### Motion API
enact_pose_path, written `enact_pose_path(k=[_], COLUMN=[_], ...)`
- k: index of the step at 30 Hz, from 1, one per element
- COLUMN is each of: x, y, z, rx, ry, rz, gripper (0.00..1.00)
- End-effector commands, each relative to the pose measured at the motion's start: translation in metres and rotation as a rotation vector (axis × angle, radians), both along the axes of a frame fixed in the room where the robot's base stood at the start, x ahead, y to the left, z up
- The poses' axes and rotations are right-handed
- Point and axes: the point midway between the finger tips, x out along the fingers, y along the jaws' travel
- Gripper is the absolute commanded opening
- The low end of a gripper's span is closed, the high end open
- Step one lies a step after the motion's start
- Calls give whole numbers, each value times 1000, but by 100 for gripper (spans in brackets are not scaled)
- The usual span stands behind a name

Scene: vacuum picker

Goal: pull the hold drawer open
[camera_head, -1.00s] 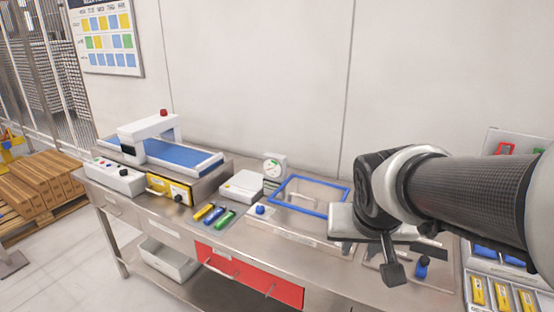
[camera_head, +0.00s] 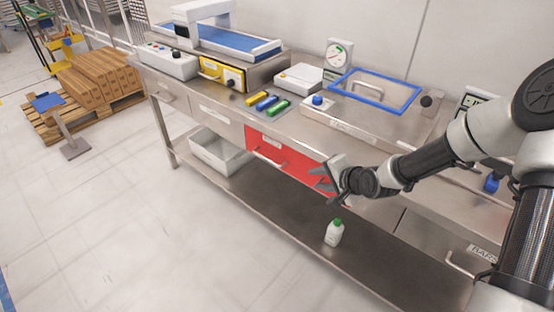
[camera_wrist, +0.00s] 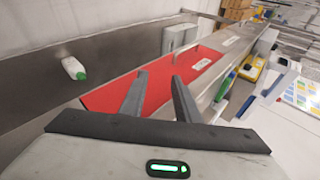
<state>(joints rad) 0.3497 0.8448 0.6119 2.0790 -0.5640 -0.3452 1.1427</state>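The red drawer front (camera_head: 290,166) under the worktop is likely the hold drawer; its label is too small to read. It looks flush with the bench. A metal bar handle (camera_head: 268,157) is on its left part. My gripper (camera_head: 322,182) is in front of the right end of the red front, to the right of the handle, and hides that end. In the wrist view my gripper (camera_wrist: 160,74) has its two fingers apart with nothing between them. The red front (camera_wrist: 150,92) lies behind the fingers there; I cannot tell whether they touch it.
A steel worktop (camera_head: 225,108) above holds a conveyor (camera_head: 235,42), a yellow drawer unit (camera_head: 222,74) and a blue frame (camera_head: 375,105). The lower shelf (camera_head: 290,215) bears a grey bin (camera_head: 218,150) and a white bottle (camera_head: 334,234) below my gripper. The floor in front is clear.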

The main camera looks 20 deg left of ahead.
Motion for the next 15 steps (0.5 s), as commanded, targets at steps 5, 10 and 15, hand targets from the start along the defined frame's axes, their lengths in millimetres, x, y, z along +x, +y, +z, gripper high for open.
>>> enact_pose_path(k=[5, 10, 15], x=[11, 21, 26], y=[53, 73, 79], z=[-60, -72, -72], rx=[409, 676, 775], ry=[85, 134, 149], rz=[-142, -247, -287], gripper=[29, 29, 29])
